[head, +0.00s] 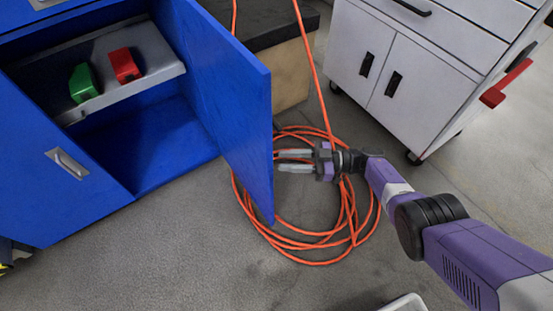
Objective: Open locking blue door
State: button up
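The blue door (230,95) of the blue cabinet stands swung wide open, and its inner face shows. Its outer face and any handle there are hidden. My gripper (283,162) is just right of the door's free edge, on the outer side. Its two grey fingers point left at the door with a clear gap between them. The tips end at the door's edge in the picture, and I cannot tell whether they touch it. Nothing is seen between the fingers.
The cabinet's left door (35,165) is shut and has a metal handle (67,163). Inside, a green screw jack (83,84) and a red one (124,65) sit on a grey shelf (150,50). An orange hose (310,258) coils on the floor below my gripper. A white cabinet (400,60) stands right.

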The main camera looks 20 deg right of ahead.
jog(key=v, duration=0.3)
jog(key=shift+d, duration=0.15)
dwell(0.5)
